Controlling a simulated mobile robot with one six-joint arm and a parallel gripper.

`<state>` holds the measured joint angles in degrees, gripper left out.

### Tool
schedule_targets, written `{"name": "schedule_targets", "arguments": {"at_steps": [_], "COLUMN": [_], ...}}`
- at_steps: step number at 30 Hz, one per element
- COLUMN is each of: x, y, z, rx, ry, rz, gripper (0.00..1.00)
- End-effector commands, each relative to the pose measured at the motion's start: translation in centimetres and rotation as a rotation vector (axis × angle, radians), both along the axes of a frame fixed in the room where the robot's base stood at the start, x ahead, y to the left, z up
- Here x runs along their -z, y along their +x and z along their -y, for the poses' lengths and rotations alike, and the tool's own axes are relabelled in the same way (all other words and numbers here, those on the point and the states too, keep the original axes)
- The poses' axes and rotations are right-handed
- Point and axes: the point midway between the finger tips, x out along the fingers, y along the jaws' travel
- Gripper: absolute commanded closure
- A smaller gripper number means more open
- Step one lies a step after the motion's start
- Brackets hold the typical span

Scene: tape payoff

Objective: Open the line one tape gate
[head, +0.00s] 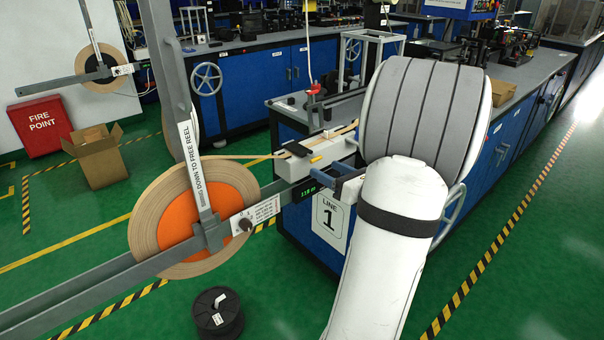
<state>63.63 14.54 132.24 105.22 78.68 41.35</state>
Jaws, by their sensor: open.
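My gripper (333,182) shows only in part, left of my white arm, beside the lit display (307,190). Its blue-grey fingers look apart and empty, well right of the gate arm. My arm hides the rest.
A blue bench (300,240) with a "LINE 1" sign (328,222) stands behind the bar's right end. A black spool (217,313) lies on the green floor. A similar reel (100,70), a cardboard box (97,153) and a red fire point box (38,125) are farther back left.

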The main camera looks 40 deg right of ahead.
Motion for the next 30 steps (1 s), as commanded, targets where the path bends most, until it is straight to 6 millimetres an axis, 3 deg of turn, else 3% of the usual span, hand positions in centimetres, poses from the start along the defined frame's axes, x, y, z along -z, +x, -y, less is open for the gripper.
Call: {"name": "schedule_targets", "arguments": {"at_steps": [4,18,30], "x": [0.6,0.5,0.4], "y": [0.2,6.7,7.2], "z": [1.6,1.0,1.0], "rx": [0.051,0.050,0.052], "ry": [0.036,0.035,0.035], "rz": [0.021,0.020,0.019], "gripper": [0.39,0.39,0.42]}}
